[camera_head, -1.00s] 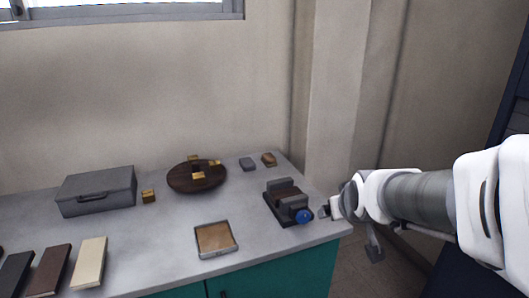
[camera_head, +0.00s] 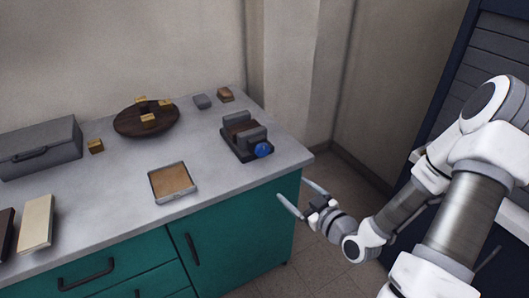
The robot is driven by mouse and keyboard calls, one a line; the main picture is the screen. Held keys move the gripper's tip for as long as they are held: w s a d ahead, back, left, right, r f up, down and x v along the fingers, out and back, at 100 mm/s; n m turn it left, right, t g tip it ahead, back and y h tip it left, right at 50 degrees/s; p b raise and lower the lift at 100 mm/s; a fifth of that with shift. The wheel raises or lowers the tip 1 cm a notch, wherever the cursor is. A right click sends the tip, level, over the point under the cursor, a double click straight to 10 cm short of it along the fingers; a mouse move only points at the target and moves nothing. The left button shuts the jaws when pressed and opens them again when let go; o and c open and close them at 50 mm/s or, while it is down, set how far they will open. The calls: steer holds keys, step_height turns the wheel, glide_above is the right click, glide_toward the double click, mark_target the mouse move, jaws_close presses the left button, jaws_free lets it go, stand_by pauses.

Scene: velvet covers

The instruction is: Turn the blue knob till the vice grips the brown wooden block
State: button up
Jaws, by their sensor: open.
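The vice (camera_head: 243,135) stands near the right end of the grey worktop, with dark jaws on a dark base. Its blue knob (camera_head: 263,150) faces front right. Something brown shows between the jaws, likely the brown wooden block (camera_head: 238,125); I cannot tell whether the jaws touch it. My gripper (camera_head: 302,192) is open and empty, off the worktop's right edge, lower in the picture and to the right of the knob, apart from it.
A tray with a brown inset (camera_head: 172,198) lies left of the vice. The teal cabinet (camera_head: 240,235) is below. Open floor lies to the right.

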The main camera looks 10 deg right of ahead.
steer(key=r+m+t, duration=0.1)
steer(key=t, duration=0.1)
steer(key=b, duration=1.1)
glide_toward(264, 152)
steer(key=b+x, duration=0.1)
steer(key=x, duration=0.8)
steer(key=shift+w+a, duration=0.1)
steer(key=shift+w, duration=0.2)
steer(key=c, duration=1.4)
